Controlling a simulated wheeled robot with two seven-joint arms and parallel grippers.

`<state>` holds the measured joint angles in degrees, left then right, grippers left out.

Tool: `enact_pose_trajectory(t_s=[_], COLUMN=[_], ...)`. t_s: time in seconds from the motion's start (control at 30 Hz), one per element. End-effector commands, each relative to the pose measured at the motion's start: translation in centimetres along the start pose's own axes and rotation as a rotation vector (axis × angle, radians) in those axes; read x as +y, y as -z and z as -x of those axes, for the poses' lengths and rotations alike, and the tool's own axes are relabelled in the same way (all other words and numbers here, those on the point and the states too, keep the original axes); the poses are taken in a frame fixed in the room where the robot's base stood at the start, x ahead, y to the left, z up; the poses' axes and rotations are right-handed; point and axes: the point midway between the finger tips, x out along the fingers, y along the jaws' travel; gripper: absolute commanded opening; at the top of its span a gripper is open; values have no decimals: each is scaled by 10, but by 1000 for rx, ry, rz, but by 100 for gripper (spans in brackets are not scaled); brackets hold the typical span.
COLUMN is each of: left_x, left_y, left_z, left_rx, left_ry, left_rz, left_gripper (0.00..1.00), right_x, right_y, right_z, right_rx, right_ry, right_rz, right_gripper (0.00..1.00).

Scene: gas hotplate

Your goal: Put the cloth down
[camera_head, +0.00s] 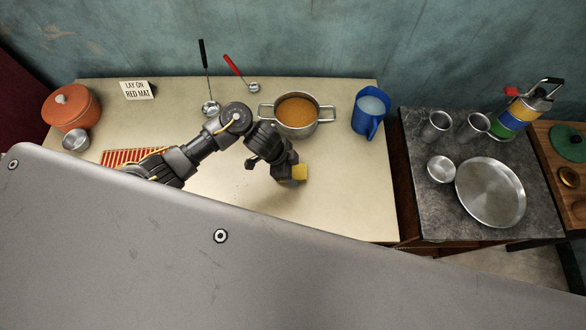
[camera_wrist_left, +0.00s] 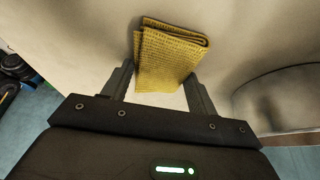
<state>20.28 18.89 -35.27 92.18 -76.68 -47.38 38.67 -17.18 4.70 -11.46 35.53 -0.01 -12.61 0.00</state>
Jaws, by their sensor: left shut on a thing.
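The yellow folded cloth (camera_head: 299,173) is at the tip of my left gripper (camera_head: 284,174) in the head view, over the cream table, in front of the steel pot. In the left wrist view the cloth (camera_wrist_left: 172,57) sits between the two fingers of the gripper (camera_wrist_left: 160,85), which is shut on it. Whether the cloth touches the table is hard to tell. A red striped mat (camera_head: 122,157) lies at the left of the table, partly hidden by my left arm. A sign (camera_head: 137,90) behind it reads "LAY ON RED MAT". My right gripper does not show.
A steel pot (camera_head: 268,113) of orange-brown food stands behind the gripper. A blue jug (camera_head: 368,116) is to its right. Two ladles, an orange pot (camera_head: 75,110) and a small steel cup (camera_head: 75,140) are also on the table (camera_head: 345,195). Its front right area is clear.

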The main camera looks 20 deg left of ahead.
Motion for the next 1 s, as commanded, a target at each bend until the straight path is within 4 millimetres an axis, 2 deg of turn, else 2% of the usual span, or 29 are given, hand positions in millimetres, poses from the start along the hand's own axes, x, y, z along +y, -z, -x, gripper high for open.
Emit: enact_pose_trajectory(t_s=[0.07, 0.1, 0.23, 0.57, 0.67, 1.0], left_x=[0, 0, 0, 1, 0, -1], left_y=[-2, -1, -1, 0, 1, 1], left_z=[-3, -2, -2, 3, 18, 91], left_rx=[-1, 0, -1, -1, -1, -2], left_ry=[0, 0, -1, -2, 1, 4], left_rz=[1, 1, 0, -2, -3, -4], left_gripper=[40, 62, 80, 80, 80, 80], right_x=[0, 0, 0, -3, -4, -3], right_y=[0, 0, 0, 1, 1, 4], right_z=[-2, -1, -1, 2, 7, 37], right_rx=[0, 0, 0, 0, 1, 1], right_ry=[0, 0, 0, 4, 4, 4], right_rz=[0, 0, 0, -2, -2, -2], right_gripper=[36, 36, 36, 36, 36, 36])
